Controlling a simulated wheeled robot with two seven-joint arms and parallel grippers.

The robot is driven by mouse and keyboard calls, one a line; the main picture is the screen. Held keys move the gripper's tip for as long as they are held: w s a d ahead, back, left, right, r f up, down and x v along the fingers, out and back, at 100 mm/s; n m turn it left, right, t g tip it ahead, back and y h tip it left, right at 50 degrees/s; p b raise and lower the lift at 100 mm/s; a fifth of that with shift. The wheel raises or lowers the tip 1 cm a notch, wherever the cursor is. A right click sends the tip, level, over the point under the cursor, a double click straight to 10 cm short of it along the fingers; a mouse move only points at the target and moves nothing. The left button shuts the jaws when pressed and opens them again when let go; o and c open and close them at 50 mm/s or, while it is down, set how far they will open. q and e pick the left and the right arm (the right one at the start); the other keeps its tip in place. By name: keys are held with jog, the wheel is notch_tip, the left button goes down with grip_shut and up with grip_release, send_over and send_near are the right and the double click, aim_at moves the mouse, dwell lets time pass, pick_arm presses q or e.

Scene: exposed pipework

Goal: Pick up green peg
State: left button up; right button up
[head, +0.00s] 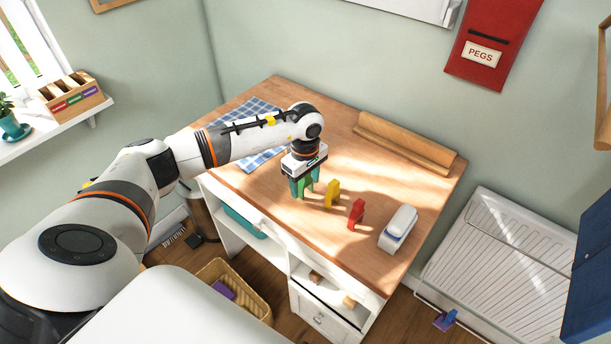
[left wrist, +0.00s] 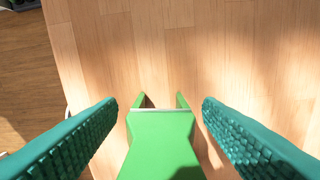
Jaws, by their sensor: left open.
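The green peg (head: 306,186) stands on the wooden desk top, near its front left edge. In the left wrist view the green peg (left wrist: 160,148) shows large between the two teal ridged fingers, its forked prongs pointing away from the camera. My left gripper (head: 304,184) is open and lowered over it, with one finger on each side. In the left wrist view a gap shows between the peg and each fingertip of my left gripper (left wrist: 160,104). The fingers partly hide the peg in the head view. My right gripper is not in view.
A yellow peg (head: 332,194) and a red peg (head: 356,213) stand to the right of the green one. A white rounded object (head: 398,229) lies beyond them. A wooden rail (head: 405,143) runs along the desk's back. A checked cloth (head: 252,112) lies under my arm.

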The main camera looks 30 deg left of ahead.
pick_arm(q)
jog(key=shift+f, duration=0.1)
jog(key=shift+c, duration=0.6)
jog(key=c, duration=0.9)
